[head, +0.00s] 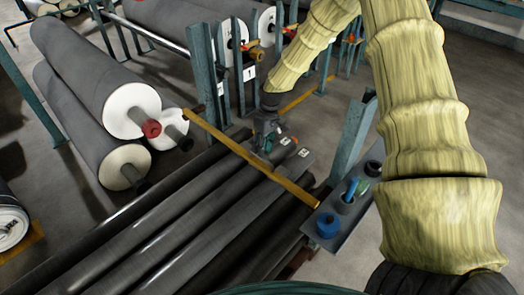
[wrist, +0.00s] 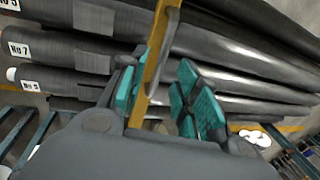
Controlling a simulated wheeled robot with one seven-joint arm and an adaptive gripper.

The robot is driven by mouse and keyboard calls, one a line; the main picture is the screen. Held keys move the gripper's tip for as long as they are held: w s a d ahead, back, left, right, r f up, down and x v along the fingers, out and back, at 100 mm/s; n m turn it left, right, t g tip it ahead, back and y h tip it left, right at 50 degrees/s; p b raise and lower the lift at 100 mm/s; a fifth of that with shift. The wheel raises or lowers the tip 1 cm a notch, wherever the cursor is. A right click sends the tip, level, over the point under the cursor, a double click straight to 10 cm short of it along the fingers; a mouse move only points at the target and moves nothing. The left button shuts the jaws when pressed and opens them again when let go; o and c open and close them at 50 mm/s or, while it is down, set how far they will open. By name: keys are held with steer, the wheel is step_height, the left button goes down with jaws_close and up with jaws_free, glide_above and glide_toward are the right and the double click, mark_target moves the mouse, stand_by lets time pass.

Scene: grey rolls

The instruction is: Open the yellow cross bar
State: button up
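In the wrist view the bar (wrist: 157,55) passes between the two teal-padded fingers of my gripper (wrist: 160,95). The fingers are apart. The bar is close to the left pad, and contact is unclear; a gap shows to the right pad. In the head view my gripper (head: 268,133) is at the middle of the bar, above the rolls, and its fingertips are partly hidden.
Dark grey rolls (head: 165,225) with number labels lie under the bar. A small tray (head: 352,222) with blue and green items is by the right post (head: 352,140). Grey floor is clear at lower right.

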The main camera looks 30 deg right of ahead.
steer(key=shift+a+f, duration=0.15)
steer(key=shift+f, duration=0.55)
steer(key=shift+a+f, duration=0.1)
steer(key=shift+f, duration=0.55)
jaws_close()
steer(key=shift+d, duration=0.1)
